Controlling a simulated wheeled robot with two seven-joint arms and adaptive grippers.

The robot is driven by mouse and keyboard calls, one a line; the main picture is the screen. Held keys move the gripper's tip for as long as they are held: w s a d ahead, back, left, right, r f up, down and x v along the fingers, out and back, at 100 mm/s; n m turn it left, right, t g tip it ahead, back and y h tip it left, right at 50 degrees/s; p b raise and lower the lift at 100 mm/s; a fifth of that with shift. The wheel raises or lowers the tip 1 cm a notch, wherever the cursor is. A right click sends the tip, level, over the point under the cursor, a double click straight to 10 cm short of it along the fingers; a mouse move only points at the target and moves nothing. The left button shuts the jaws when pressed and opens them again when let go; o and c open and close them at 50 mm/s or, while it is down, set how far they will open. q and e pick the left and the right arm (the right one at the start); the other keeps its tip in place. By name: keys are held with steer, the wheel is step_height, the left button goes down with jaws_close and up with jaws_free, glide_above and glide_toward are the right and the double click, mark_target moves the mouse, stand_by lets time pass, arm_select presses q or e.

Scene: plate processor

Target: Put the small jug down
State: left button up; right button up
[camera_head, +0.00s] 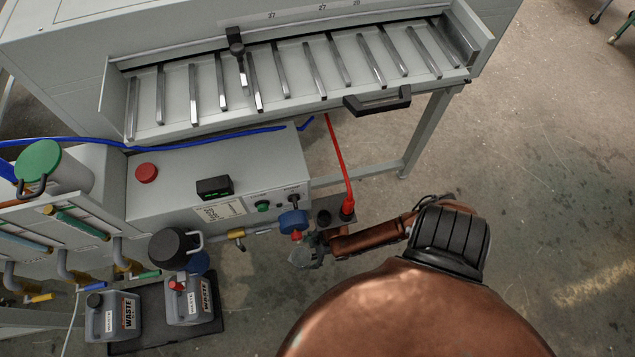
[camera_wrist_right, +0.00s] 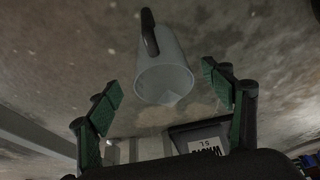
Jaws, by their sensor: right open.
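The small jug (camera_wrist_right: 165,72) is a pale grey cup with a dark handle. In the right wrist view it shows between and beyond the green-padded fingers of my right gripper (camera_wrist_right: 164,84), with visible gaps on both sides. The gripper is open, and the jug is not clamped. I cannot tell what supports the jug. In the head view my right gripper (camera_head: 318,246) is low in front of the machine, beside a small pale shape (camera_head: 301,257) that appears to be the jug. My left gripper is not in view.
Two grey waste canisters (camera_head: 113,319) stand on a dark tray (camera_head: 152,331) at lower left, with a dark round-topped vessel (camera_head: 174,248) above one. A blue valve (camera_head: 293,222) and red cable (camera_head: 338,160) are close to my right gripper. Concrete floor (camera_head: 540,190) is clear at right.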

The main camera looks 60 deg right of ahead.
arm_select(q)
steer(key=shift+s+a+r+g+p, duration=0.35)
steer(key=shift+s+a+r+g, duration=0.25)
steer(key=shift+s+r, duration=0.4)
arm_select(e)
steer(key=shift+v, duration=0.9)
steer(key=s+a+r+m+g, duration=0.1)
steer(key=s+a+r+m, duration=0.2)
steer(key=s+a+r, duration=0.7)
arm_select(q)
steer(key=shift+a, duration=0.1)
arm_select(e)
steer(key=s+d+r+m+g+h, duration=0.1)
steer(key=s+d+r+m, duration=0.3)
steer(key=s+r, duration=0.6)
steer(key=shift+s+d+r, duration=0.2)
steer(key=shift+d+r, duration=0.1)
steer(key=shift+d, duration=0.55)
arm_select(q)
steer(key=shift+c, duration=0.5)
arm_select(e)
steer(key=shift+c, duration=0.5)
